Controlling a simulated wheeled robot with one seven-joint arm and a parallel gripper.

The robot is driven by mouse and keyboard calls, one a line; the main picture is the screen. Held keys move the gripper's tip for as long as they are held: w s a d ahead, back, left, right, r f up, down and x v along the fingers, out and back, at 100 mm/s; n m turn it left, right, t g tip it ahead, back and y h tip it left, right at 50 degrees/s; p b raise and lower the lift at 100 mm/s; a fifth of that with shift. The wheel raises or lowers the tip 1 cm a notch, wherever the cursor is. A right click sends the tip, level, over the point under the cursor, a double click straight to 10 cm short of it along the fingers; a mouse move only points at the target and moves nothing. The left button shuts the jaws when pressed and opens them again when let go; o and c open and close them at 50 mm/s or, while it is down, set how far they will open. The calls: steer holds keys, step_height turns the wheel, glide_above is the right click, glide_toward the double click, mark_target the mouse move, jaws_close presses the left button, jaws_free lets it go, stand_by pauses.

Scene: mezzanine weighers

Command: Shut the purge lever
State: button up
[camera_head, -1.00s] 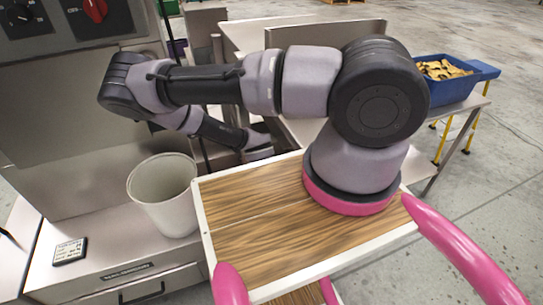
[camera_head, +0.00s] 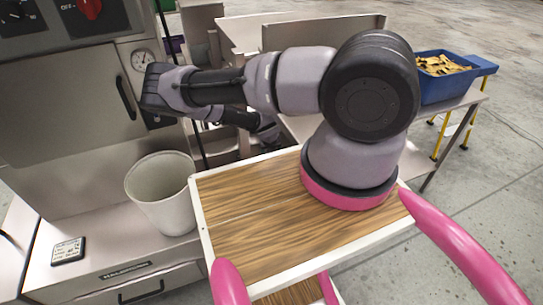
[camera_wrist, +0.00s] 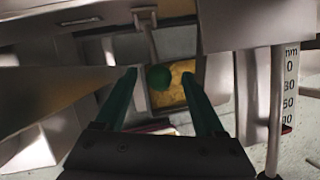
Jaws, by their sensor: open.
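In the wrist view a round green knob (camera_wrist: 159,77) shows between the fingers of my gripper (camera_wrist: 160,76), in front of a yellowish opening. I take it for the end of the purge lever, but its arm is not clearly seen. The two green fingers are apart, one on each side of the knob. I cannot tell how near the knob is in depth, and no contact shows. In the head view my arm reaches back to the metal machinery, and the fingers and lever cannot be made out there.
In the wrist view metal walls crowd both sides, with a post and a scale strip (camera_wrist: 291,85) at right. In the head view a white bin (camera_head: 163,195) stands on the steel ledge, a gauge (camera_head: 143,62) is on the cabinet, and a blue tub (camera_head: 440,80) is at right.

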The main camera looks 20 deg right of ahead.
steer(key=shift+x, duration=1.2)
steer(key=shift+s+a+f, duration=0.1)
steer(key=shift+s, duration=0.1)
jaws_close()
stand_by(0.4)
